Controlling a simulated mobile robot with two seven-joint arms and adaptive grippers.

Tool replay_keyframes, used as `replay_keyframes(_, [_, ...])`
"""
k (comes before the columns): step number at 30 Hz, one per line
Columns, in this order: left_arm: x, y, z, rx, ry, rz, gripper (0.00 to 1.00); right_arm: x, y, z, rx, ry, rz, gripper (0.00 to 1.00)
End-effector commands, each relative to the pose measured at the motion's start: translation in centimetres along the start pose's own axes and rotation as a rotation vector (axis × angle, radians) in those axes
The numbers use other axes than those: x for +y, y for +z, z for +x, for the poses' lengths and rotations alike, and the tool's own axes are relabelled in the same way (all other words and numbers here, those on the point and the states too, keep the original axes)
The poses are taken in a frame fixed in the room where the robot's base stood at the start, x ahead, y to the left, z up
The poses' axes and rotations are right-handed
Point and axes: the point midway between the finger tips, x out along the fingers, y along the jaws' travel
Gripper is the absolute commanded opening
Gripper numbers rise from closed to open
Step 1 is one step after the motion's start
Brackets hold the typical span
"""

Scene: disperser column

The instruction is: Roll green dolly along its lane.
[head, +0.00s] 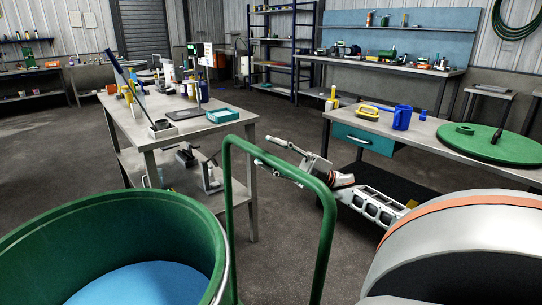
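The green dolly's hoop-shaped tube handle (235,190) stands upright in the lower middle of the head view. Its lower ends run out of the picture, and its wheels and any lane on the floor are not visible. A large green drum (40,242) with blue inside fills the lower left, beside the handle; what it stands on is hidden. My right gripper (264,151) is at the handle's top bar, coming in from the right. Its two fingers are spread apart, and the bar crosses in front of part of it. I cannot tell whether it touches the bar. My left gripper is not in view.
A grey worktable (232,130) with bottles and a teal tray (222,115) stands behind the handle. A second table at right (355,122) holds a blue jug (403,117) and a round green lid (475,145). Open concrete floor (285,228) lies between the tables.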

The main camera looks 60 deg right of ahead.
Motion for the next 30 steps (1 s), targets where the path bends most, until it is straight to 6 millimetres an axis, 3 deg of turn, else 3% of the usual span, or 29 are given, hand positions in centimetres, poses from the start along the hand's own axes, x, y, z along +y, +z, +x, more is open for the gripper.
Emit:
replay_keyframes(14, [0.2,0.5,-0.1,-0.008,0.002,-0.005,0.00,-0.5,0.3,-0.8,-0.011,-0.005,0.004,0.36])
replay_keyframes(17, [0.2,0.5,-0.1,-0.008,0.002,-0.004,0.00,-0.5,0.3,-1.9,-0.012,-0.005,0.005,0.36])
replay_keyframes(30, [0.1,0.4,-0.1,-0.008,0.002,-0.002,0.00,-0.4,0.2,-10.2,-0.011,-0.004,0.004,0.36])
